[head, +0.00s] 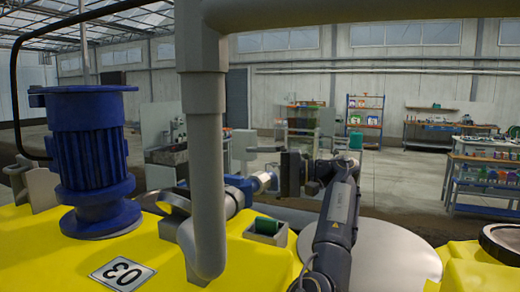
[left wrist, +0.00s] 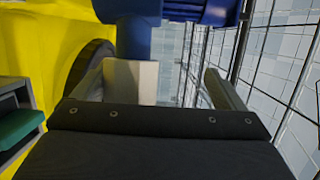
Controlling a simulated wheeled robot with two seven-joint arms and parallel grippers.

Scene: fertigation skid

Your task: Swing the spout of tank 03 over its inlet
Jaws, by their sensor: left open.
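Tank 03 is yellow, with a "03" plate (head: 122,273) on its top. A round rim, apparently its inlet (head: 172,204), is partly hidden behind the grey pipe; a dark curved rim also shows in the left wrist view (left wrist: 88,66). A blue fitting (head: 238,187), apparently the spout, stands beyond the pipe. My left gripper (head: 264,181) points left at this fitting, open. In the left wrist view a blue post (left wrist: 134,40) and a pale block (left wrist: 130,82) appear between the fingers; I cannot tell whether they touch. My right gripper is out of view.
A thick grey pipe (head: 206,140) stands upright in front of the tank top. A blue motor (head: 90,150) is at left. Another dark-rimmed opening (head: 503,246) is at right. Benches and shelves are far back.

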